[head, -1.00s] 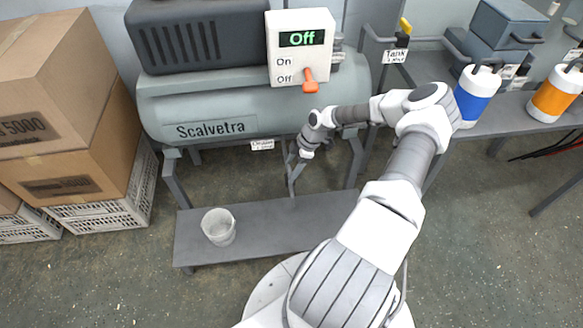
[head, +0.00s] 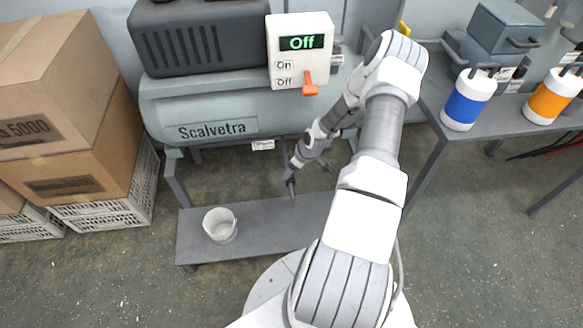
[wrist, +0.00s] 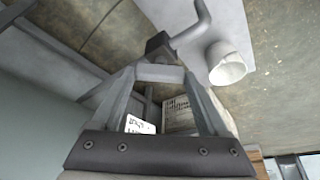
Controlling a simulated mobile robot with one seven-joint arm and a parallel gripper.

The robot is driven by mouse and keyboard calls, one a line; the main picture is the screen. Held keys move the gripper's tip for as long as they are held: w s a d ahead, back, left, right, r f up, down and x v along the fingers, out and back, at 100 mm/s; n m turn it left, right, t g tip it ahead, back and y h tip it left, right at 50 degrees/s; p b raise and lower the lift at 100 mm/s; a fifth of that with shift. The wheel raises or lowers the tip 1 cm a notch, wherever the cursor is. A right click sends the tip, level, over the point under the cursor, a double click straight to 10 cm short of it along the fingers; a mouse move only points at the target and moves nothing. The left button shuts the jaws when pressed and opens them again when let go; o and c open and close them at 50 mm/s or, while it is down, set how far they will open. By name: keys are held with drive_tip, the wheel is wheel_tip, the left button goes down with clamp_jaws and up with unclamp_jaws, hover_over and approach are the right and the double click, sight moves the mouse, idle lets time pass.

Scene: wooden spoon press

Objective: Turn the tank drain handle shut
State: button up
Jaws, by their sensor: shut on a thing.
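The grey tank (head: 175,107) lettered "Scalvetra" lies across the back in the head view, with a small drain label (head: 263,144) hanging under it. My gripper (head: 291,178) is below the tank, to the right of that label. In the wrist view my gripper (wrist: 160,73) is shut on a grey bar, which looks like the drain handle; little of it shows between the fingers. A dark block (wrist: 158,43) and a bent grey pipe (wrist: 190,30) are just beyond the fingertips. The drain label also shows in the wrist view (wrist: 140,125). The handle is too small to make out in the head view.
A low grey bench (head: 275,233) under the tank carries a white cup (head: 219,224), also in the wrist view (wrist: 227,65). The control box (head: 299,60) reads "Off". Cardboard boxes (head: 70,85) stand left; a side table with blue (head: 466,100) and orange containers stands right.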

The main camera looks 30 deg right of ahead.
drive_tip(key=m+h, duration=0.2)
drive_tip(key=m, duration=0.3)
drive_tip(key=shift+a+b, duration=0.15)
drive_tip(key=shift+b, duration=0.15)
drive_tip(key=shift+m+h+b, duration=0.35)
drive_tip(key=shift+m+h, duration=0.55)
drive_tip(key=shift+m, duration=1.4)
drive_tip(key=o, duration=1.2)
drive_tip(key=shift+o, duration=0.2)
drive_tip(key=shift+a, duration=0.1)
drive_tip(key=shift+r, duration=0.1)
drive_tip(key=p+v, duration=0.5)
drive_tip(key=v, duration=1.2)
drive_tip(key=shift+w+r, duration=0.1)
drive_tip(key=shift+r, duration=0.1)
